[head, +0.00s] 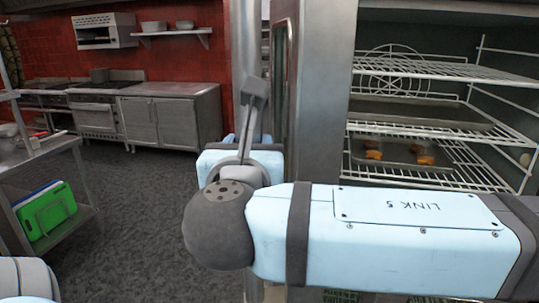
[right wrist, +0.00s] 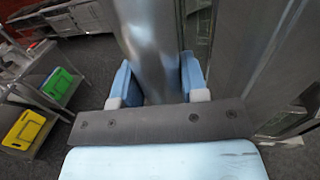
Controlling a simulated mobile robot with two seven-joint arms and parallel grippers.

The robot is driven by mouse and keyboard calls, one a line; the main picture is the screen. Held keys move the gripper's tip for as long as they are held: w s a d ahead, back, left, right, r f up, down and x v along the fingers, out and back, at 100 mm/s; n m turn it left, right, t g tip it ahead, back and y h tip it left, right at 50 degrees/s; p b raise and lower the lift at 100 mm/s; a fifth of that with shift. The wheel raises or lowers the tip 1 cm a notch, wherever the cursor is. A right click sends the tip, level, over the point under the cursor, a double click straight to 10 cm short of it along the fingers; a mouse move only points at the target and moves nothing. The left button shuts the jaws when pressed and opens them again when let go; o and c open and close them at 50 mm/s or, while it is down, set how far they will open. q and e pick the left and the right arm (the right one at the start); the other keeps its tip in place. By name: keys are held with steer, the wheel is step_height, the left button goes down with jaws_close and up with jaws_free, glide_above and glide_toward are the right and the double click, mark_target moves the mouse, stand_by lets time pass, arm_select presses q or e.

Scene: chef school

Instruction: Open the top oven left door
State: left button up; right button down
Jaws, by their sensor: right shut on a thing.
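The oven door (head: 318,95) stands swung open, seen nearly edge-on in the head view, with the oven cavity (head: 415,45) exposed to its right. Its upright steel handle (head: 246,45) is a thick round bar, also in the right wrist view (right wrist: 150,40). My right gripper (right wrist: 157,78) is shut on the handle, with a blue finger on each side of it. In the head view my right forearm and wrist hide most of that gripper and the lower part of the door. My left gripper is not in view.
Wire racks (head: 440,130) in the oven hold trays with orange-brown food. A steel table (head: 50,148) with green boards (head: 47,212) on its lower shelf stands at left. Steel counters (head: 170,105) line the red back wall. Dark carpet (head: 135,200) between is clear.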

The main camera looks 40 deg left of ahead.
steer(key=shift+a+r, duration=0.1)
steer(key=shift+a, duration=0.15)
steer(key=c, duration=0.7)
jaws_free()
steer(key=shift+w, duration=0.1)
steer(key=shift+o, duration=0.2)
